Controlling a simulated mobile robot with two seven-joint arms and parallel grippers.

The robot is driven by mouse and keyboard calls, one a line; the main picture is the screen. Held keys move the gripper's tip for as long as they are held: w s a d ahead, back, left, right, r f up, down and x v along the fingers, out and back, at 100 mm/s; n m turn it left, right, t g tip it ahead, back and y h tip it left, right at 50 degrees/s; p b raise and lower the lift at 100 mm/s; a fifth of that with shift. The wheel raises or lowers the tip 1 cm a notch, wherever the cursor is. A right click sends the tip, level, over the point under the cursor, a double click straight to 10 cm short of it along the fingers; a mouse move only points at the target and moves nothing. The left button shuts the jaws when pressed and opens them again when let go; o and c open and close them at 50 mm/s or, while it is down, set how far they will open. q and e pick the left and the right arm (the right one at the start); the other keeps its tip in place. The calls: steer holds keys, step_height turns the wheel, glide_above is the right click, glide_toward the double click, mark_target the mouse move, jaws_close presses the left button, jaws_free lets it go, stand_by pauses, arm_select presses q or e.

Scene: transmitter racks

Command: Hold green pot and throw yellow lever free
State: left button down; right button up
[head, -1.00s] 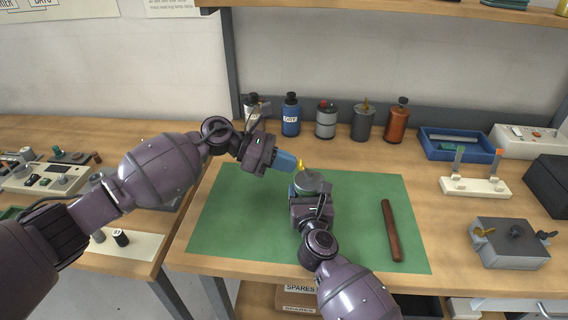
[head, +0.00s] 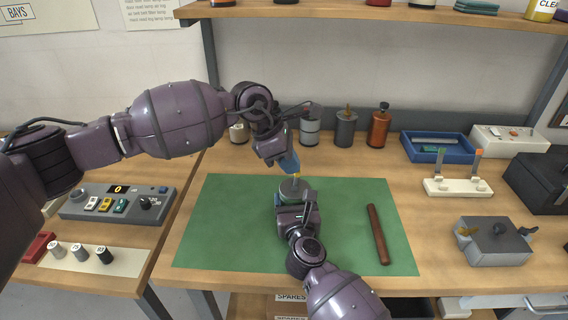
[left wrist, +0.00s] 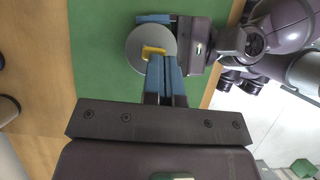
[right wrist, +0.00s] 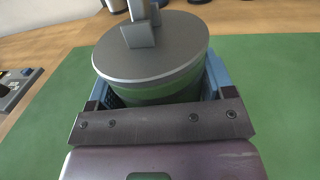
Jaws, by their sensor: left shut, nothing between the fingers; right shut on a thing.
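The pot (head: 292,187) has a round grey lid and stands over the green mat; a green band on its side shows in the right wrist view (right wrist: 165,93). My right gripper (head: 290,200) is shut around the pot's sides from the front. The yellow lever (left wrist: 153,51) is on the lid; in the head view only a little of it (head: 296,177) shows. My left gripper (head: 291,170) is shut and empty, pointing down over the lid. In the left wrist view its blue fingertips (left wrist: 160,60) are right at the lever; I cannot tell whether they touch it.
A brown rod (head: 378,235) lies on the green mat (head: 225,230) to the right. A grey box with wing nuts (head: 495,243) stands beyond it. Several canisters, one of them orange-brown (head: 379,127), line the back. A blue tray (head: 437,150) sits at back right. The mat's left part is clear.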

arm_select(q)
steer(key=shift+d+f+y, duration=0.15)
steer(key=shift+d+y, duration=0.9)
steer(key=shift+y, duration=0.65)
steer(key=shift+r, duration=0.9)
steer(key=shift+a, duration=0.1)
steer(key=a+r, duration=0.6)
steer(key=r, duration=0.5)
steer(key=shift+a+r, duration=0.15)
steer(key=shift+a, duration=0.15)
steer(key=c, duration=1.8)
jaws_free()
steer(key=shift+c, duration=0.2)
